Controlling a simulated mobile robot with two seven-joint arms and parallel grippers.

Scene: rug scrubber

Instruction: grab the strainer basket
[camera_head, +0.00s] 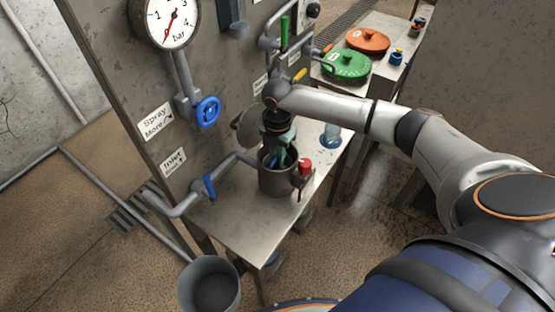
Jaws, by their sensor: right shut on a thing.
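My right gripper (278,156) points down into the open top of a grey metal canister (276,183) on the steel table. Its teal fingers are inside the canister's rim and are shut on the strainer basket. The basket is hidden by the fingers and the canister wall, so I cannot make out its shape. My left gripper is not in view.
A red knob (305,166) sits at the canister's right side. A blue-handled pipe (209,187) runs close on its left. A panel with a gauge (168,20) and blue wheel (207,111) stands behind. A grey bucket (210,285) is below; the table's front (245,232) is clear.

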